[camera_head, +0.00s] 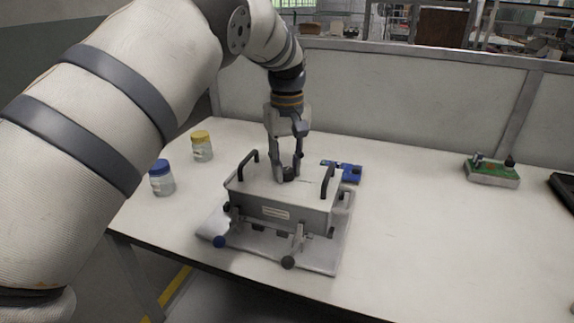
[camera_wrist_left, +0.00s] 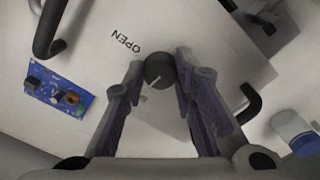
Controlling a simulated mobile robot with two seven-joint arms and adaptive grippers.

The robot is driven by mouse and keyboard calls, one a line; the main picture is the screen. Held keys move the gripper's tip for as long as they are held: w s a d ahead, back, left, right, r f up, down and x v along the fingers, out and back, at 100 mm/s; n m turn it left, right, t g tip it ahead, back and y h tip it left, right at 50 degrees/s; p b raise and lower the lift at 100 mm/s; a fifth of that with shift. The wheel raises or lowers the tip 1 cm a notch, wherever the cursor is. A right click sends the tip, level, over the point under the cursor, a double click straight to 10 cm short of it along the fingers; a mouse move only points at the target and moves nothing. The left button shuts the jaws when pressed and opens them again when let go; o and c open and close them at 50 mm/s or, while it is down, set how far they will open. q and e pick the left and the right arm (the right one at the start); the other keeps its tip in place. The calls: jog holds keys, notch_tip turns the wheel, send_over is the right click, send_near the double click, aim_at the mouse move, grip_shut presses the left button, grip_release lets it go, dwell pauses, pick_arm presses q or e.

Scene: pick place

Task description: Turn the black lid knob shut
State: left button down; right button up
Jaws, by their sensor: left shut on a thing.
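The black lid knob (camera_wrist_left: 159,72) sits on top of a grey metal box (camera_head: 290,205) with two black handles. In the left wrist view the knob carries a pale pointer line and stands beside the printed word OPEN (camera_wrist_left: 126,41). My left gripper (camera_head: 288,177) points down at the lid from above, and it also shows in the left wrist view (camera_wrist_left: 160,75). Its fingers are on either side of the knob and shut on it. In the head view the fingers partly hide the knob (camera_head: 289,174). My right gripper is in neither view.
The box stands on a grey base plate (camera_head: 318,263) on the white table. Jars with a blue lid (camera_head: 161,178) and a yellow lid (camera_head: 202,147) stand left. A blue circuit board (camera_head: 350,173) lies behind the box; a green board (camera_head: 491,172) lies far right. The table's right is mostly clear.

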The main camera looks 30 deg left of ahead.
aim_at(287, 170)
pick_arm(q)
jog(key=shift+n, duration=0.6)
jog(key=c, duration=1.3)
grip_release()
notch_tip(287, 170, up, 12)
